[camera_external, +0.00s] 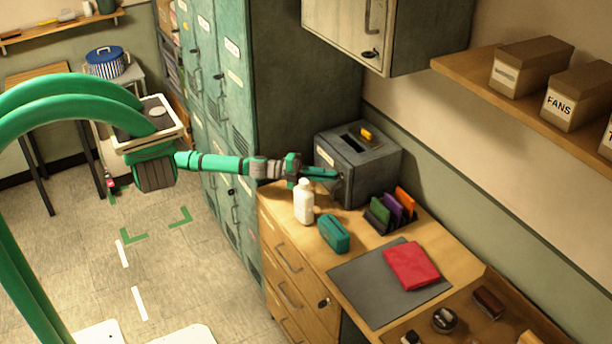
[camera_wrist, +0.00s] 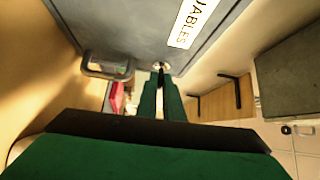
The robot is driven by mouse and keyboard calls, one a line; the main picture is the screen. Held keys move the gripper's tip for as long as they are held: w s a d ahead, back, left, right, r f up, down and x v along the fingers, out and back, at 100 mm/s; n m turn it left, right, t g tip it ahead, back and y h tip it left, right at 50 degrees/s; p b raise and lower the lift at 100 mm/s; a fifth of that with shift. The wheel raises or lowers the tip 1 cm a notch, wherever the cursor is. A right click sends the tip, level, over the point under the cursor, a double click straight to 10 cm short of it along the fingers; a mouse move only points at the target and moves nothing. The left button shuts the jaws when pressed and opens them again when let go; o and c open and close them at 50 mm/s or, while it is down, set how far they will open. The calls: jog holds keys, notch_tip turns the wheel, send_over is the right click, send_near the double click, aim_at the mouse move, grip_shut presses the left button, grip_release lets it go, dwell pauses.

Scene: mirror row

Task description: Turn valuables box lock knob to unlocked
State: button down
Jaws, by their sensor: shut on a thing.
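The grey valuables box (camera_external: 375,170) stands on the wooden desk against the wall, with a slot and a small yellow item on top. My green gripper (camera_external: 333,174) reaches the box front from the left. In the wrist view its fingers (camera_wrist: 160,80) are shut on the small lock knob (camera_wrist: 161,66). The fingers cover most of the knob, so which way it points cannot be told.
A white bottle (camera_external: 304,202) stands close below my gripper. A teal case (camera_external: 334,233), upright coloured folders (camera_external: 393,207), a grey mat (camera_external: 362,287) and a red folded item (camera_external: 411,265) lie on the desk. Green lockers (camera_external: 228,75) stand behind my arm; a wall cabinet (camera_external: 345,32) hangs above.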

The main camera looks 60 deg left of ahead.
jog(key=shift+d, duration=0.15)
jog(key=c, duration=1.9)
grip_release()
jog(key=v, duration=0.5)
notch_tip(320, 180, up, 7)
